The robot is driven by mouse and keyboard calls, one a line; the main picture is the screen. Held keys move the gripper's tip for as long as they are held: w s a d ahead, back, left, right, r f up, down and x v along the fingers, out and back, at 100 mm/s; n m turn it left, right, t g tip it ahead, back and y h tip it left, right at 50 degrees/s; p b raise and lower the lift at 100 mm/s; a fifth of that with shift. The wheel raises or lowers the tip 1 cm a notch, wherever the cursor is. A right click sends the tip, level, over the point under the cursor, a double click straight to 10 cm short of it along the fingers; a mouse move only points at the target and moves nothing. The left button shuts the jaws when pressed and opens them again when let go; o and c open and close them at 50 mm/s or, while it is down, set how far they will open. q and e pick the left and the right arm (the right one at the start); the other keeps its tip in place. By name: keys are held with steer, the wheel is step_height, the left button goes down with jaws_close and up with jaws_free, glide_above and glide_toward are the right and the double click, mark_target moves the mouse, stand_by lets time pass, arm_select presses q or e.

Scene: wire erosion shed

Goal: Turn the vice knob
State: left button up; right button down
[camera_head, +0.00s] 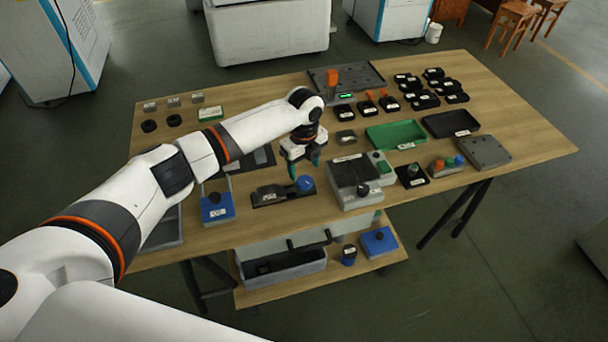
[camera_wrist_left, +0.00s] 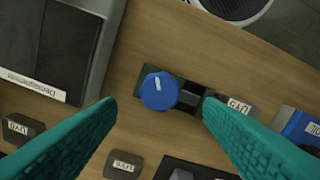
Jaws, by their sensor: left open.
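The vice (camera_head: 270,194) is a small dark block on the wooden table, with a blue round knob (camera_head: 304,184) at its right end. In the left wrist view the blue knob (camera_wrist_left: 159,91) carries a white mark near its top, and the dark vice body (camera_wrist_left: 193,96) extends to its right. My left gripper (camera_head: 305,168) has teal fingers and hangs over the knob. In the wrist view its open, empty fingertips (camera_wrist_left: 160,104) stand on either side of the knob, apart from it. My right gripper is not in view.
A grey machine box (camera_head: 350,201) stands close to the right of the vice. A blue box (camera_head: 218,211) stands to its left. Behind are a green tray (camera_head: 396,134), a black tray (camera_head: 450,122) and several small black parts. A lower shelf (camera_head: 322,277) holds more boxes.

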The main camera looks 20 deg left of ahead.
mark_target(304, 180)
arm_select(q)
step_height(304, 180, down, 5)
steer(key=shift+r, duration=0.1)
stand_by(0.3)
steer(key=c, duration=1)
steer(key=shift+o, duration=0.2)
